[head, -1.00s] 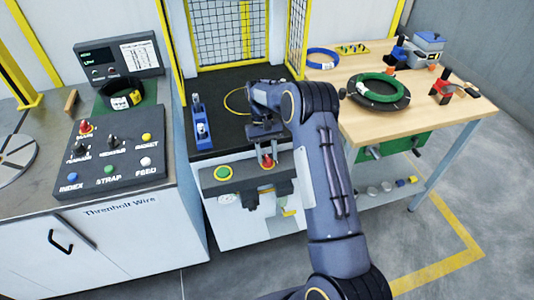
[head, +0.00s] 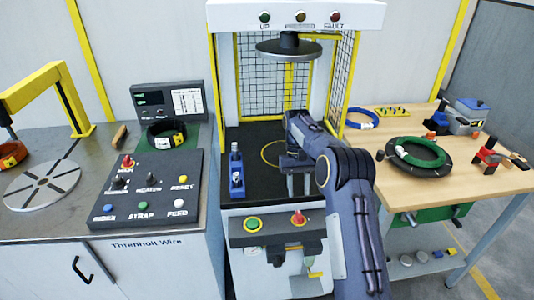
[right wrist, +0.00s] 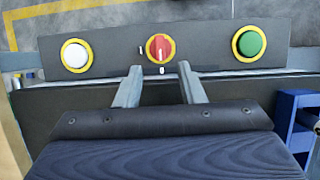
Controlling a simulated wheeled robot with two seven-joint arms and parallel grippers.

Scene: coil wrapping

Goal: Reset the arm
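My right arm (head: 350,200) reaches in from the lower right of the head view. My right gripper (head: 298,185) hangs over the front of the black press bed, behind the front panel's red knob. In the right wrist view its two fingers (right wrist: 158,78) are apart with nothing between them. Beyond them is the panel with a red rotary knob (right wrist: 159,47), a white button (right wrist: 75,54) and a green button (right wrist: 249,44). The red knob (head: 298,217) and green button (head: 252,223) also show in the head view. My left gripper is not in view.
A round press plate (head: 288,50) hangs above the bed. A blue fixture (head: 237,172) stands left of my gripper. The control console (head: 145,190) is at left. A wooden table (head: 465,182) with a green coil (head: 420,153) stands at right.

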